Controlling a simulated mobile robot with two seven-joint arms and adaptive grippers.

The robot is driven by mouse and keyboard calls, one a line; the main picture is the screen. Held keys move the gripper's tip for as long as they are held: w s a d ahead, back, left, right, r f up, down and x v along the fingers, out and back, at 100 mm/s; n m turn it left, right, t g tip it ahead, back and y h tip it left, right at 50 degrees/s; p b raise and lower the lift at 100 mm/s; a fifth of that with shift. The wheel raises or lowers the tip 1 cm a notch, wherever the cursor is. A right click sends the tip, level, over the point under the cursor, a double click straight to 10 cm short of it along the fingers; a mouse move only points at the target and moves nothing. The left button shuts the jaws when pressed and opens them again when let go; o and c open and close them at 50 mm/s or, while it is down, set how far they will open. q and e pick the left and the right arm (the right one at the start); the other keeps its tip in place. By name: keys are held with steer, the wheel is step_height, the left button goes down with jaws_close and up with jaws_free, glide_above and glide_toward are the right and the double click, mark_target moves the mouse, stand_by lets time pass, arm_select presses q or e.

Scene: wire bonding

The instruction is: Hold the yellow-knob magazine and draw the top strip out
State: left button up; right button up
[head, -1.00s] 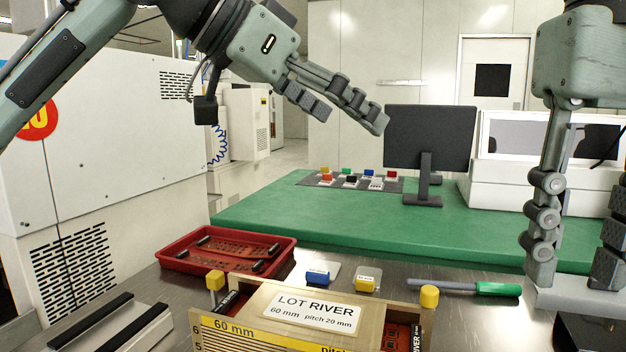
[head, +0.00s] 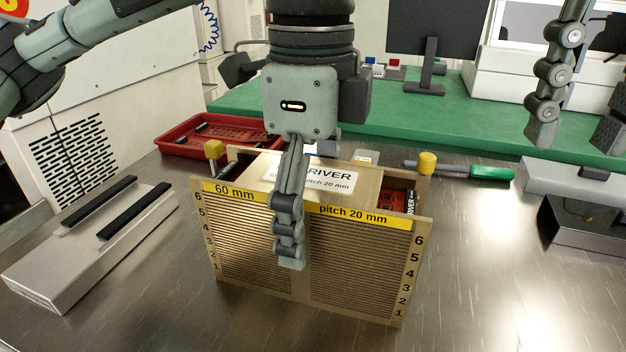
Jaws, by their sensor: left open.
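The yellow-knob magazine (head: 250,240) stands upright on the steel table, its slotted face towards me, with a yellow knob at each top end (head: 426,163). Its label is partly covered by my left gripper (head: 289,250). That gripper is open and points down at the magazine, with one finger in front of the slotted face; its other finger is mostly hidden, and I cannot tell whether it touches. Red strips (head: 396,199) show inside the magazine's right end; the top strip is not clear. My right gripper (head: 577,140) is open and empty at the upper right.
A red tray (head: 172,150) lies behind the magazine on the left. A grey block with two black rails (head: 45,270) stands at left. A green-handled tool (head: 490,173) lies behind on the right, beside a grey fixture (head: 545,178). The table front right is clear.

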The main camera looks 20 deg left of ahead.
mark_target(412, 203)
arm_select(q)
steer(key=shift+f, duration=1.75)
